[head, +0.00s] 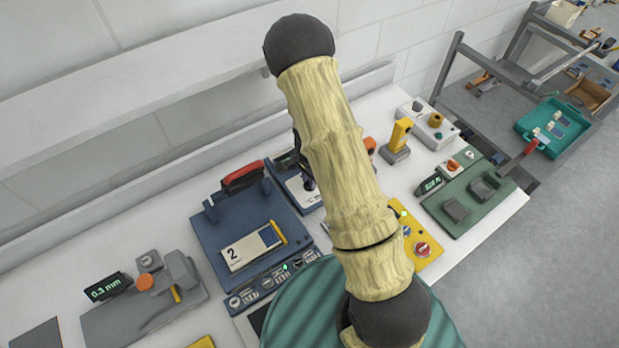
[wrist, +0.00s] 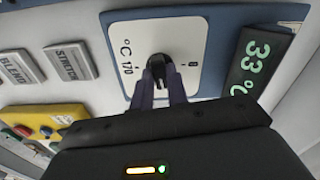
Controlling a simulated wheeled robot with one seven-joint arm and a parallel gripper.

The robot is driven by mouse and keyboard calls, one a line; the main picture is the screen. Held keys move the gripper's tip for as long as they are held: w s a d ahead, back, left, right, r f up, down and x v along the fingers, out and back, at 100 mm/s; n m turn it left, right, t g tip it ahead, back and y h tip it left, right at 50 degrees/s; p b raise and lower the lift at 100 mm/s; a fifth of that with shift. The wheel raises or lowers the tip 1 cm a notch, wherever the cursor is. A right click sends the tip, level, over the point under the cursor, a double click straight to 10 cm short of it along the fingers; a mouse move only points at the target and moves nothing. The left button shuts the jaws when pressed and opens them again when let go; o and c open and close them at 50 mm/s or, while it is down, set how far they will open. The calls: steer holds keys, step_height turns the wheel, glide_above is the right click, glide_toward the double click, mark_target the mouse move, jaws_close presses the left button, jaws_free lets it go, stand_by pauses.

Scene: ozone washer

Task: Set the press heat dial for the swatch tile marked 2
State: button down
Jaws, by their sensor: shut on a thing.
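The swatch tile marked 2 (head: 240,254) lies on the blue press (head: 212,229) left of my arm, with a yellow strip along its right edge. In the wrist view the black heat dial (wrist: 159,65) sits on a white plate (wrist: 125,35) marked °C and 170. My gripper (wrist: 161,84) is shut on the dial, one finger at each side. The fingers cover part of the dial, and I cannot tell where its pointer stands. The temperature display (wrist: 256,62) beside it reads 33 °C. In the head view my arm hides part of the dial plate (head: 296,191).
A red-handled part (head: 243,176) stands at the press's back. A yellow panel with knobs (head: 423,249) and a green unit (head: 466,200) stand to the right. Grey label plates (wrist: 70,61) show near the dial. A gauge reading 0.3 mm (head: 106,288) stands at left.

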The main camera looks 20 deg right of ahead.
steer(key=m, duration=0.3)
steer(key=shift+w+r+m+p, duration=0.1)
steer(key=shift+m+p, duration=0.2)
steer(key=shift+p, duration=0.1)
steer(key=shift+m+p, duration=0.5)
steer(key=shift+m, duration=1.5)
steer(key=c, duration=1.4)
jaws_free()
step_height(320, 180, up, 17)
steer(key=shift+r+b, duration=0.15)
steer(key=shift+b, duration=0.6)
